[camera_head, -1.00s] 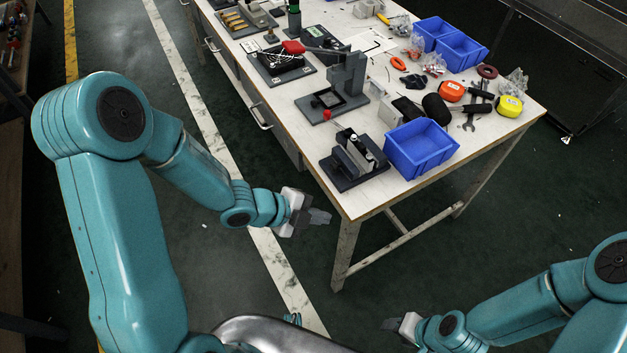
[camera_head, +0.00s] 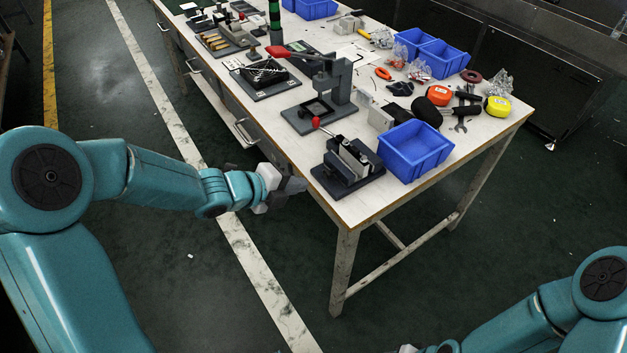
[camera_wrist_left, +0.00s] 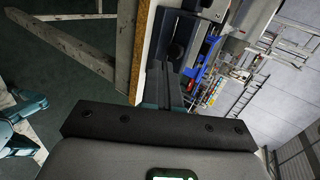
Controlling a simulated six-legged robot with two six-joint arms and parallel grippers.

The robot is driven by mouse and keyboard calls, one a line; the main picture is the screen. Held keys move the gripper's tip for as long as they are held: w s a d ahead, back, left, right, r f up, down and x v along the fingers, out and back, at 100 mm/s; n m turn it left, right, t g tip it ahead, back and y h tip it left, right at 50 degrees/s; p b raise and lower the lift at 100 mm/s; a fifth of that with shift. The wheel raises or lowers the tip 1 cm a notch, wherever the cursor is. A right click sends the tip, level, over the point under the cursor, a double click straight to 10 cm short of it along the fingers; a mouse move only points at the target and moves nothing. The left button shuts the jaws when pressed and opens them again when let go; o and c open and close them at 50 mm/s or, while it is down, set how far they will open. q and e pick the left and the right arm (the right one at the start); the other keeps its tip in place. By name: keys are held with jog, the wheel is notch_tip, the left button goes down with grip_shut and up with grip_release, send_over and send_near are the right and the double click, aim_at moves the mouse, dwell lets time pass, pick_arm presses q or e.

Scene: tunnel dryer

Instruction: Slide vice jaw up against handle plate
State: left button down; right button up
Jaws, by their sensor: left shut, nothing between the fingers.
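The vice (camera_head: 347,163) stands on a dark base near the table's near left corner. It has upright dark plates and a pale metal block, and a rod with a red ball (camera_head: 316,122) at its far end. I cannot tell for sure which plate is the handle plate, or the gap to the jaw. My left gripper (camera_head: 295,186) is shut and empty, just off the table's left edge, left of the vice and apart from it. Its dark fingers also show in the left wrist view (camera_wrist_left: 172,88). My right gripper (camera_head: 407,349) is mostly cut off at the bottom edge.
A blue bin (camera_head: 414,150) stands close right of the vice. A grey press (camera_head: 330,90) with a red-handled lever stands behind it. Tape measures, a wrench and bags lie further right. The table's left edge (camera_head: 316,193) lies between my left gripper and the vice.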

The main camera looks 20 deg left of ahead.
aim_at(328, 171)
pick_arm(q)
jog(key=shift+w+d+f, duration=0.2)
jog(key=shift+w+d, duration=0.55)
jog(key=shift+w, duration=0.3)
jog(key=shift+w+d+f, duration=0.2)
jog(key=shift+w+d, duration=0.5)
jog(key=shift+w, duration=0.35)
jog(key=shift+w+d, duration=1)
jog(key=shift+w, duration=0.2)
jog(key=shift+d, duration=0.1)
jog(key=shift+r, duration=0.1)
